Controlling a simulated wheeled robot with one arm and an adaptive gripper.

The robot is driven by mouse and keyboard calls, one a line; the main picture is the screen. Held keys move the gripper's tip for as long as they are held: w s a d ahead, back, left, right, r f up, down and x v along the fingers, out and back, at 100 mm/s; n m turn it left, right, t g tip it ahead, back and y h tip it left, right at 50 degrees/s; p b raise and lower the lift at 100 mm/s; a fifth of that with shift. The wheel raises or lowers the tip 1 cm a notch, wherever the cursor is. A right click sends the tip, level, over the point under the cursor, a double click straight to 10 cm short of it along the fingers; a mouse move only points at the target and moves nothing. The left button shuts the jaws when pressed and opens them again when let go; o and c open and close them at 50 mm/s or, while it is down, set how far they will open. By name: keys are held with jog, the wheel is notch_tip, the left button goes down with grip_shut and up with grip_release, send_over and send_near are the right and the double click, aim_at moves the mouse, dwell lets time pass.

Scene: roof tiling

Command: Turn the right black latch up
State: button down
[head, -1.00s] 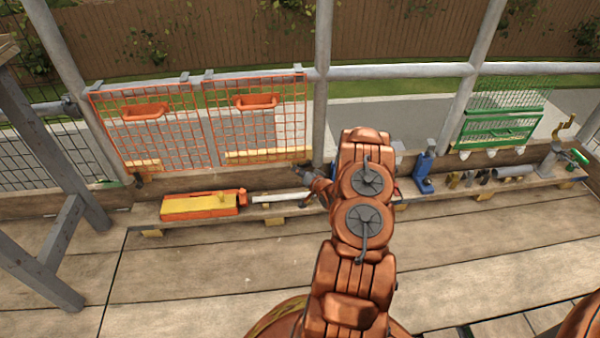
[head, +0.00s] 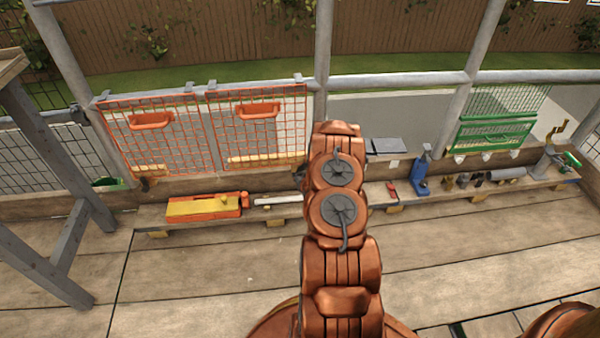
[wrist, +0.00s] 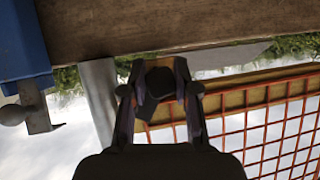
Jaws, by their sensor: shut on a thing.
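In the wrist view my gripper (wrist: 160,72) is closed around a dark piece, the right black latch (wrist: 160,83), beside the lower corner of the orange mesh panel (wrist: 275,120). The latch is mostly covered by the fingers, and its exact angle is hard to tell. In the head view the right orange mesh panel (head: 258,135) stands upright on the rail, and my arm hides its lower right corner, the latch and most of my gripper. Another black latch (head: 147,184) shows at the lower left of the left mesh panel (head: 155,140).
A grey post (wrist: 98,100) stands close left of my gripper, with a blue thing (wrist: 22,45) beyond it. Along the low plank bench lie an orange-yellow tool (head: 203,207), a white bar (head: 278,200) and a blue jack (head: 421,172). The deck in front is clear.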

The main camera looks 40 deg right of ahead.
jog(key=r+n+g+h+p, duration=0.1)
jog(key=p, duration=0.1)
jog(key=shift+w+n+p, duration=0.2)
jog(key=shift+n+p, duration=0.2)
jog(key=n+g+h+p, duration=0.1)
jog(key=p, duration=0.2)
jog(key=shift+n+h, duration=0.3)
jog(key=shift+h, duration=0.1)
jog(key=shift+f+n+g+h+p, duration=0.1)
jog(key=shift+n+g+h+p, duration=0.3)
jog(key=shift+n+h+p, duration=0.6)
jog(key=shift+w+n+p, duration=0.1)
jog(key=shift+n+p, duration=0.2)
jog(key=shift+p, duration=0.45)
jog(key=shift+w+a, duration=0.1)
jog(key=shift+w, duration=0.05)
jog(key=c, duration=0.9)
grip_release()
jog(key=shift+w+a, duration=0.1)
jog(key=shift+o, duration=0.2)
jog(key=shift+f, duration=0.1)
jog(key=shift+s, duration=0.25)
